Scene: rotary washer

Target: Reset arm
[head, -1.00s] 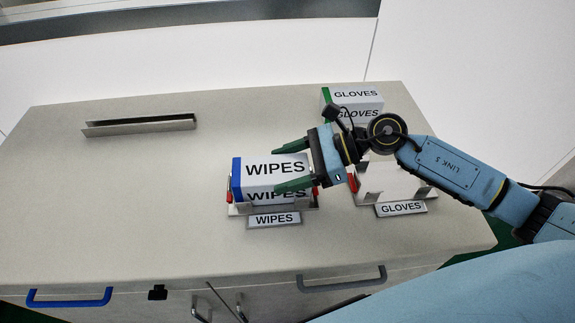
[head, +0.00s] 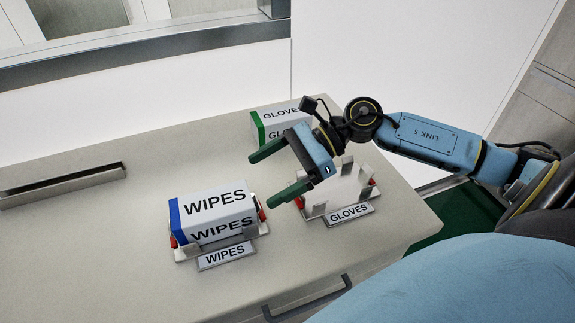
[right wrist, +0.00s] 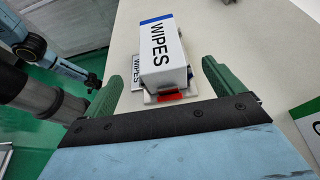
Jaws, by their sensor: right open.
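My right gripper (head: 276,171) is open and empty above the counter, with its green fingers spread and pointing left. My left gripper is not seen in the head view.
An empty metal holder with a GLOVES label (head: 348,213) stands right of the wipes holder. A metal strip (head: 62,186) lies at the left of the beige counter (head: 110,255). A drawer handle (head: 307,299) is at the front, and a wall rises behind.

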